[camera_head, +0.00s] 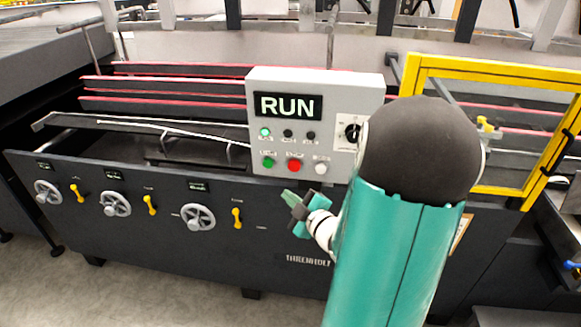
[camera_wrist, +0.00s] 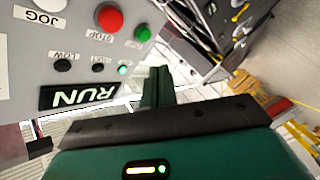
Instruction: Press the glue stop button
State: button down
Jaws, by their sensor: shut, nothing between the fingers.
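The grey control panel (camera_head: 258,95) stands on the machine, and its display (camera_head: 287,106) reads RUN. The red button (camera_head: 294,165), between a green button (camera_head: 268,162) and a white button (camera_head: 321,168), is labelled STOP in the wrist view (camera_wrist: 108,18). There the panel appears upside down. My gripper (camera_head: 297,205) is shut and empty, just below the panel in the head view. In the wrist view its fingers (camera_wrist: 158,85) lie right of and below the green button, apart from the red one. Nothing covers the red button.
A lit green lamp (camera_head: 264,132) and a black rotary knob (camera_head: 353,132) are on the panel. A yellow guard frame (camera_head: 490,70) stands to the right. Handwheels (camera_head: 197,217) and yellow levers (camera_head: 237,218) line the machine front. Open floor lies before it.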

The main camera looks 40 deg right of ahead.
aim_at(289, 168)
jog(key=shift+w+d, duration=0.9)
jog(key=shift+d, duration=0.25)
jog(key=shift+w+d, duration=0.95)
jog(key=shift+d, duration=0.25)
jog(key=shift+w+d, duration=0.9)
jog(key=shift+d, duration=0.25)
jog(key=shift+w, duration=0.1)
jog(key=shift+w+d, duration=0.15)
jog(key=shift+d, duration=0.2)
jog(key=shift+w+d, duration=0.35)
dwell(0.5)
jog(key=shift+s+a, duration=0.6)
jog(key=shift+a, duration=0.1)
jog(key=s+a, duration=0.1)
jog(key=a, duration=0.1)
jog(key=s+a, duration=0.2)
dwell(0.4)
